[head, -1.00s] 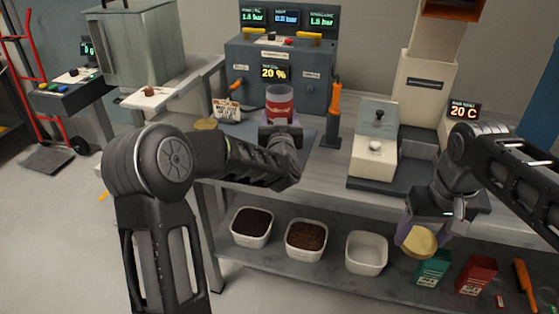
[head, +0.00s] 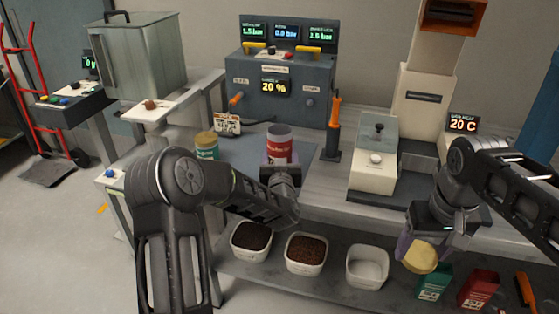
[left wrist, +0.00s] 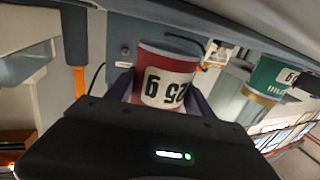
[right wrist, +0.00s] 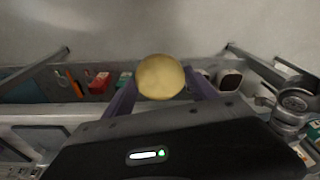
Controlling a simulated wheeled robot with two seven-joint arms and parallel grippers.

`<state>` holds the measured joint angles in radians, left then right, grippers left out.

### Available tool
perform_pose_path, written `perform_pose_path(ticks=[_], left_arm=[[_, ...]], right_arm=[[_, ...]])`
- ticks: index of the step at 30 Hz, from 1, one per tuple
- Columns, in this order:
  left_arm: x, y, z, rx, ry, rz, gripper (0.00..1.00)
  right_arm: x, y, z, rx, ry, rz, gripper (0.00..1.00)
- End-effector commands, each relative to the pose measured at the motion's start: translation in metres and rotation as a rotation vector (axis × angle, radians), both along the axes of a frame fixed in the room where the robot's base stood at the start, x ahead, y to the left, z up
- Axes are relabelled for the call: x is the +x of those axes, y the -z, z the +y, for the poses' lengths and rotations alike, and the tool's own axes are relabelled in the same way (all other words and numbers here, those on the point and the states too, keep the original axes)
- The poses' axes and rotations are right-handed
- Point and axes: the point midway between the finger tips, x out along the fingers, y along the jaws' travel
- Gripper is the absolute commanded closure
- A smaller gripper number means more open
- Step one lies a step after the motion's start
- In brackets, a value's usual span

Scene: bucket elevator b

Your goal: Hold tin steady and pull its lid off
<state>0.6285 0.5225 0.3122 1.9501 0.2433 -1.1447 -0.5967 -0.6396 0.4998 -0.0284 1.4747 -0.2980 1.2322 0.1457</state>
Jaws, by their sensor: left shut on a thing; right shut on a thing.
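A red tin (head: 279,146) with a pale label is held upright at the front of the workbench in the head view. My left gripper (head: 279,165) is shut around its lower part. The tin's top shows no lid. In the left wrist view the tin (left wrist: 166,78) sits between the fingers, its label upside down. My right gripper (head: 418,245) is shut on a round yellow lid (head: 420,257), held in front of the bench at the right, well apart from the tin. The lid (right wrist: 160,77) also shows between the fingers in the right wrist view.
A green tin with a yellow lid (head: 206,145) stands left of the red tin. White bins (head: 306,254) and green and red cartons (head: 478,288) sit on the lower shelf. A grey control box (head: 285,90) and a cream machine (head: 374,165) stand behind.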

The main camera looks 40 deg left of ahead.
Motion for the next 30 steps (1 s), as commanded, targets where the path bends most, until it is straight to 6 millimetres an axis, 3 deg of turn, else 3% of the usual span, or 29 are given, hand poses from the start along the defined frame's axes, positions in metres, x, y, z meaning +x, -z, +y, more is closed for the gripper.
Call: perform_pose_path(ticks=[4, 17, 18, 25, 30], left_arm=[[0.000, 0.020, 0.000, -0.001, -0.001, 0.002, 0.71], [0.000, 0.025, 0.000, 0.001, 0.000, -0.001, 0.71], [0.000, 0.024, 0.000, 0.000, -0.001, 0.000, 0.35], [0.000, 0.024, 0.000, -0.001, -0.001, 0.001, 0.17], [0.000, 0.024, 0.000, 0.000, -0.001, 0.000, 0.17]], right_arm=[[0.000, 0.000, 0.000, 0.000, 0.000, 0.000, 0.82], [0.000, 0.006, 0.000, 0.000, 0.000, 0.000, 0.82], [0.000, 0.003, 0.000, 0.000, 0.000, 0.000, 0.82], [0.000, 0.003, 0.000, 0.000, 0.000, 0.000, 0.82], [0.000, 0.003, 0.000, 0.000, 0.000, 0.000, 0.82]])
